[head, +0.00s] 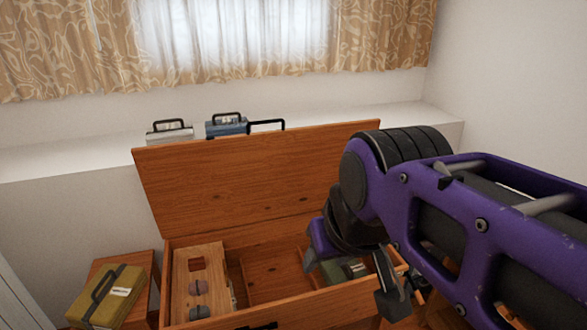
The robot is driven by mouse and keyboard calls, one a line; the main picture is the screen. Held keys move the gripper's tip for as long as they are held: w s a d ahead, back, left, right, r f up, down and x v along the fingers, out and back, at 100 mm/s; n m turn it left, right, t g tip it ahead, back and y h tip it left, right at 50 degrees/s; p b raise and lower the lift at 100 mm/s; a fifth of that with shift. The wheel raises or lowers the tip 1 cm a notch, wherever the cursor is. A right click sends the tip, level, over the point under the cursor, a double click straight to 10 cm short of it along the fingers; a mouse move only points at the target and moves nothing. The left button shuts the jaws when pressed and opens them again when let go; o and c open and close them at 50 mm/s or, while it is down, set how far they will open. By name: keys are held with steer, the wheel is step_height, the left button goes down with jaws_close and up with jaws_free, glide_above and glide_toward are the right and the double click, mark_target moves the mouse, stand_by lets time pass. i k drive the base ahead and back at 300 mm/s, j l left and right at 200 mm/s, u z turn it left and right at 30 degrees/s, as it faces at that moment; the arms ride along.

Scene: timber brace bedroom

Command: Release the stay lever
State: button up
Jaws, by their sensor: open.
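A wooden chest (300,309) stands below the window with its lid (255,185) raised and leaning back. My gripper (352,277) is open over the right part of the chest, fingers pointing down. A dark green case (345,271) shows between and behind the fingers, inside the chest. I cannot make out the stay lever; my gripper and arm cover the chest's right end and the lid's right side. I cannot tell whether the fingers touch anything.
A wooden tray with holes (203,262) is in the chest's left part. An olive case (106,297) lies on a small wooden stand (140,265) at left. Pale (170,133) and blue (227,125) cases stand on the white ledge (70,159) behind the lid.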

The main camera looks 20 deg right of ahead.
mark_target(419, 298)
steer(key=z, duration=1.3)
